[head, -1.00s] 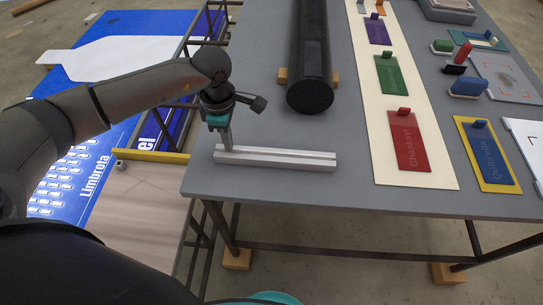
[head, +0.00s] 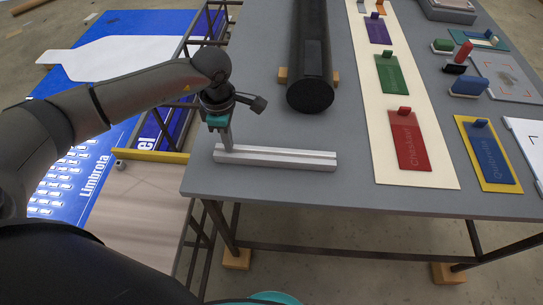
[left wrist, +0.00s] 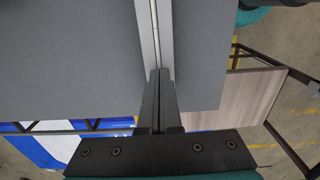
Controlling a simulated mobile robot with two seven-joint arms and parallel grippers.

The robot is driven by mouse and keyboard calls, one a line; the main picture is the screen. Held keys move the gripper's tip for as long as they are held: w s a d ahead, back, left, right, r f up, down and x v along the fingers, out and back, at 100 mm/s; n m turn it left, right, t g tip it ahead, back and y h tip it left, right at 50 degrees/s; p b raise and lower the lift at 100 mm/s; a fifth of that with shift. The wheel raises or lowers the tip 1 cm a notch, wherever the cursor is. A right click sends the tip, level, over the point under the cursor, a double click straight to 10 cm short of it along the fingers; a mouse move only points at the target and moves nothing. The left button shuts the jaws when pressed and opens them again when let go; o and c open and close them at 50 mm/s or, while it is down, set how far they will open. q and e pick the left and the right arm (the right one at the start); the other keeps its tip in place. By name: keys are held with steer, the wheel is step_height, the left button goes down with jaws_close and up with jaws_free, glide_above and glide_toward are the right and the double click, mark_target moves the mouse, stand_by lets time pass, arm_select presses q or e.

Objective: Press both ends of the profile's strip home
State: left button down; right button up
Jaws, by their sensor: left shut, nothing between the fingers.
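The profile (head: 280,160) is a pale metal bar lying left to right near the front left edge of the grey table. A strip (head: 300,153) shows as a thin line along its top; how deep it sits I cannot tell. In the left wrist view the profile (left wrist: 147,35) runs up from my fingertips, with the strip (left wrist: 155,30) along it. My left gripper (head: 227,149) is shut and empty, pointing down at the profile's left end, and its fingertips seem to touch it. The fingers (left wrist: 159,75) hide that end in the wrist view. My right gripper is not in view.
A thick black cylinder (head: 310,80) lies on wooden blocks behind the profile. A cream board (head: 405,120) with coloured tags lies to the right. The grey table (head: 290,195) is bare in front of the profile.

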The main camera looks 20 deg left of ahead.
arm_select(q)
steer(key=shift+f, duration=0.4)
steer(key=shift+s+f+b, duration=0.1)
steer(key=shift+b, duration=0.2)
stand_by(0.3)
steer(key=shift+r+p, duration=1)
steer(key=shift+r, duration=0.55)
steer(key=shift+r+p, duration=1.35)
steer(key=shift+r, duration=0.7)
